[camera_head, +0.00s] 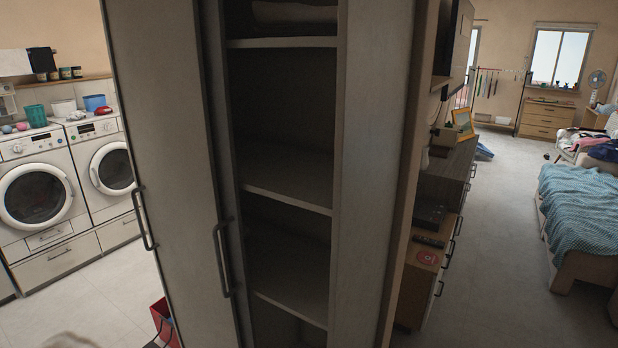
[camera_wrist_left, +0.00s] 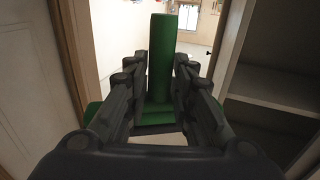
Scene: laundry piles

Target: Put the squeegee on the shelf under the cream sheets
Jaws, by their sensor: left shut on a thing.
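The green squeegee (camera_wrist_left: 161,70) is in the left wrist view, its handle upright in the picture between the fingers and a wider green part below. My left gripper (camera_wrist_left: 161,80) is shut on the handle. In the left wrist view it is in front of the open cabinet, with shelves to the right. The folded cream sheets (camera_head: 293,13) lie in the top visible compartment of the tall cabinet in the head view, partly cut off. The shelf under them (camera_head: 290,190) looks empty. I do not see my right gripper.
Grey cabinet doors (camera_head: 165,150) with dark handles stand left of the opening. Lower shelves (camera_head: 295,300) look bare. Washing machines (camera_head: 40,195) are at the left, with a red object (camera_head: 162,322) on the floor. A dresser (camera_head: 445,185) and a bed (camera_head: 580,215) are at the right.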

